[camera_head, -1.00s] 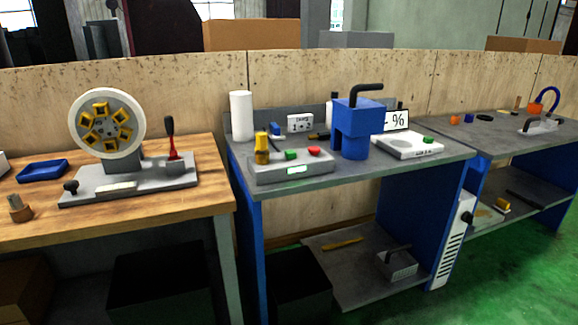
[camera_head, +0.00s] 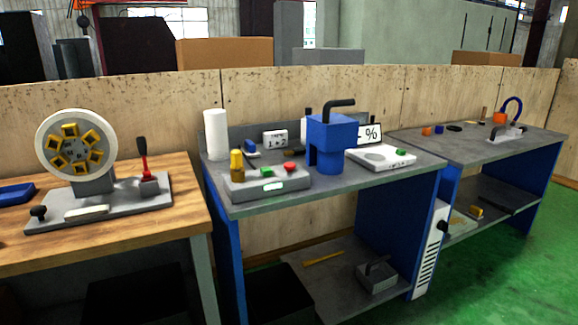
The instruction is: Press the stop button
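A grey control box (camera_head: 268,186) sits at the front left of the middle grey bench (camera_head: 350,189). On its top are a red button (camera_head: 290,167), a green button (camera_head: 266,172) and a yellow post-like part (camera_head: 237,164). A small lit green-white display shows on its front face. The red button is unobstructed. I cannot read any label on the buttons. Neither of my grippers is in view.
A blue machine (camera_head: 333,141) with a black handle stands right of the box. A white scale (camera_head: 381,157) and a white cylinder (camera_head: 216,134) share the bench. A wooden table (camera_head: 180,204) with a wheel fixture (camera_head: 77,145) is left. Green floor (camera_head: 500,265) is open at right.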

